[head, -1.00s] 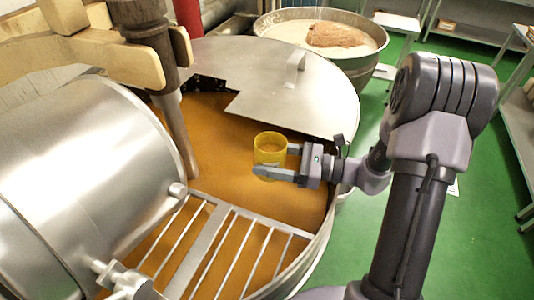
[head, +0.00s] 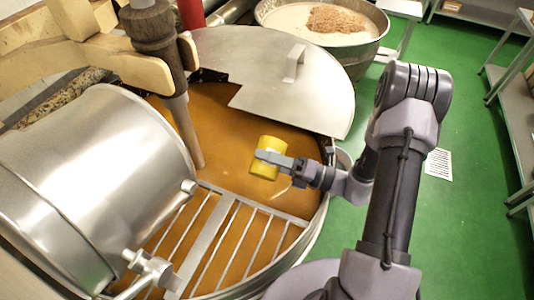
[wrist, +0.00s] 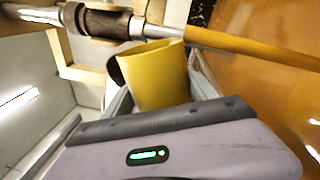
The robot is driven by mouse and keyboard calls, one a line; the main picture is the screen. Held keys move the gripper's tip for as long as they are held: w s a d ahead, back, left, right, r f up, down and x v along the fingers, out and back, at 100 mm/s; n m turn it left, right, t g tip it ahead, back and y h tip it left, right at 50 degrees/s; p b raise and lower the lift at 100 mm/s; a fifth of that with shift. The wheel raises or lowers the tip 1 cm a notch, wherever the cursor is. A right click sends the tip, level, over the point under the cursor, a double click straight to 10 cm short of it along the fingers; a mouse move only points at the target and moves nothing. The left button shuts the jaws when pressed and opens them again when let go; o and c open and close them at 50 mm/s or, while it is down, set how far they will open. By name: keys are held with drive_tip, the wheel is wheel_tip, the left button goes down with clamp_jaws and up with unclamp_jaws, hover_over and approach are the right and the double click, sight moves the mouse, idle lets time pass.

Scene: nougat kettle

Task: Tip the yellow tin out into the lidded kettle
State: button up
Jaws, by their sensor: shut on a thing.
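The yellow tin (head: 269,145) is held over the open part of the kettle (head: 346,105), above the orange-brown mass (head: 235,125). The tin is tilted in the head view. My gripper (head: 270,157) is shut on it from the right. In the wrist view the tin (wrist: 158,75) sits between the fingers, its dark mouth turned to the left. Whether anything is left inside cannot be seen. The kettle's flat metal lid (head: 280,75), with a handle, covers the back right of the kettle.
A slatted metal grate (head: 215,235) covers the kettle's front. A wooden stirrer post (head: 178,105) stands left of the tin. A large steel drum (head: 90,180) is at the left. A second pan (head: 350,50) with pale contents stands behind.

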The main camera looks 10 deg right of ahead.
sight(281, 147)
drive_tip(key=shift+w+d+r+m+p, duration=0.1)
drive_tip(key=shift+w+r+m+p, duration=0.05)
drive_tip(key=shift+r+m+p, duration=0.8)
drive_tip(key=m+p, duration=0.1)
drive_tip(key=m, duration=0.1)
drive_tip(key=w+r+m+t+p, duration=0.1)
drive_tip(key=m+p, duration=0.1)
drive_tip(key=d+r+m+h+p, duration=0.1)
drive_tip(key=m+p, duration=0.1)
drive_tip(key=shift+w+d+r, duration=0.1)
drive_tip(key=shift+w+r, duration=0.05)
drive_tip(key=shift+w, duration=0.25)
drive_tip(key=m+p, duration=0.1)
drive_tip(key=m, duration=0.1)
drive_tip(key=w+r+m+p, duration=0.1)
drive_tip(key=p, duration=0.1)
drive_tip(key=shift+d+r+m+t, duration=0.2)
drive_tip(key=shift+d+m+t, duration=0.15)
drive_tip(key=shift+t, duration=0.05)
drive_tip(key=shift+w+d+r+m+h+p, duration=0.1)
drive_tip(key=shift+w+m+h+p, duration=0.1)
drive_tip(key=shift+m+p, duration=0.3)
drive_tip(key=shift+w+d+r+m+h+p, duration=0.15)
drive_tip(key=shift+m+p, duration=0.15)
drive_tip(key=shift+m, duration=0.4)
